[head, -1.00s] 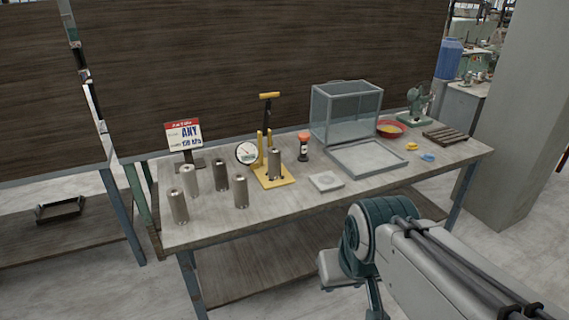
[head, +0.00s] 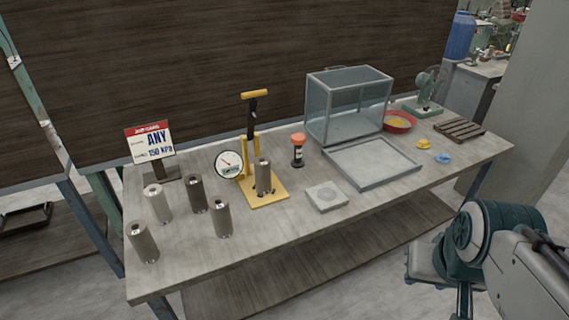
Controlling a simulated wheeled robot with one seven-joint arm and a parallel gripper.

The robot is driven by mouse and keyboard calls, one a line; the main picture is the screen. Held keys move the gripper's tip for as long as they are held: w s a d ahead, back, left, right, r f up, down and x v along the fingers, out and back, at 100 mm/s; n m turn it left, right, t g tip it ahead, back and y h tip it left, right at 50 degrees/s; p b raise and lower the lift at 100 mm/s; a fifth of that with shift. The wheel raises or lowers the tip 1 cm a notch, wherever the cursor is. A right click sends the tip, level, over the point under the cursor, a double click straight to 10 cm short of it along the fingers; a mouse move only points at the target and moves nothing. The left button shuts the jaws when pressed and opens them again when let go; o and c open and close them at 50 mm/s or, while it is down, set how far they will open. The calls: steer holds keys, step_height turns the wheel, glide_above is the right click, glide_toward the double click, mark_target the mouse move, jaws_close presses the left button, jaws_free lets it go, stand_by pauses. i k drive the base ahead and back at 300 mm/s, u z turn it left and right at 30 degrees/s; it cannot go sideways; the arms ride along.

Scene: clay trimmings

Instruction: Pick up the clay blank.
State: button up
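I cannot single out a clay blank for certain. A small yellow lump (head: 423,144) and a small blue lump (head: 443,158) lie at the right of the workbench (head: 300,235), in front of a slatted wooden rack. Several grey metal-like cylinders stand upright at the left, among them a front one (head: 143,242) and a darker one (head: 196,194). One more cylinder (head: 263,177) stands on the yellow base of a hand pump (head: 270,198) with a dial gauge (head: 228,163). My arm shows at the lower right, apart from the bench; its gripper fingers are not visible.
A sign (head: 150,141) reads "ANY" and "150 kPa". A clear box (head: 347,105) stands behind a shallow grey tray (head: 372,162). A square grey block (head: 326,196), an orange-capped bottle (head: 298,150), a red bowl (head: 398,121), the rack (head: 460,130) and a green fan (head: 427,90) also stand there.

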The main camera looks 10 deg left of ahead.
mark_target(262, 167)
steer(key=u, duration=0.15)
steer(key=i, duration=0.65)
steer(key=u, duration=0.75)
steer(key=i, duration=0.45)
steer(key=u, duration=0.4)
